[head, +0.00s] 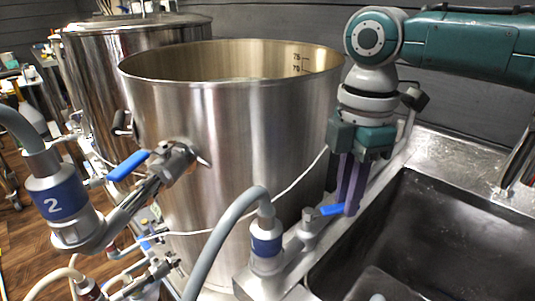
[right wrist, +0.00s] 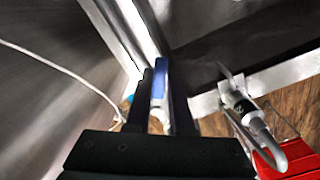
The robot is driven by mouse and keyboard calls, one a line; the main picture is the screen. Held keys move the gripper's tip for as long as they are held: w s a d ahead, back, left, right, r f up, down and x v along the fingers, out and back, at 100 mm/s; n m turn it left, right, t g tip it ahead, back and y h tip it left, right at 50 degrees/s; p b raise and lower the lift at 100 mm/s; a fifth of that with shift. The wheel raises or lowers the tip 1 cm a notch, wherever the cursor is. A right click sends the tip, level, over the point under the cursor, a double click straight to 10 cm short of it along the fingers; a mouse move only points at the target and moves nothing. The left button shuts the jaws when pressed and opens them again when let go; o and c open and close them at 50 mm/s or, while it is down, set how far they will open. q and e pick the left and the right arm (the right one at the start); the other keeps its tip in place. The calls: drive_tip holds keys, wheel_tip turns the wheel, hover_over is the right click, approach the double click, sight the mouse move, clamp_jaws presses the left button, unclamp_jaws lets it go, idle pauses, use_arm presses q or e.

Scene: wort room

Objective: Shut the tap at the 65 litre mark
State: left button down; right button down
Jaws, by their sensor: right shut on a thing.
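The large steel kettle (head: 235,120) stands in the middle of the head view. Marks 75 and 70 (head: 297,63) show inside its far wall; no liquid surface and no 65 mark are visible. A tap with a blue lever (head: 331,209) sits at the sink's left edge, beside a grey hose. My right gripper (head: 350,208) points down from above and is shut on this lever. In the right wrist view the blue lever (right wrist: 160,72) lies between its two dark fingers. The fingers hide part of the lever in the head view. My left gripper is not in view.
Another blue-levered valve (head: 128,165) sticks out of the kettle's front. A grey hose with a blue collar marked 2 (head: 58,200) is at left. A second steel vessel (head: 95,75) stands behind. The dark sink basin (head: 430,235) is at right, mostly open.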

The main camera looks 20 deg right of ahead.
idle(0.3)
drive_tip(key=shift+s+r+p, duration=0.1)
drive_tip(key=shift+r+p, duration=0.1)
drive_tip(key=shift+p, duration=0.4)
drive_tip(key=shift+s+a+f+m+p, duration=0.1)
drive_tip(key=shift+s+a+m+p, duration=0.55)
drive_tip(key=shift+m+p, duration=1.45)
drive_tip(key=shift+s+a+m+p, duration=0.7)
drive_tip(key=shift+m+p, duration=1.05)
drive_tip(key=shift+p, duration=0.6)
drive_tip(key=shift+s+a+f+m+p, duration=0.1)
drive_tip(key=shift+s+a+m+p, duration=0.55)
drive_tip(key=shift+m+p, duration=1.45)
drive_tip(key=shift+s+d, duration=0.1)
drive_tip(key=shift+d, duration=0.05)
drive_tip(key=c, duration=0.8)
unclamp_jaws()
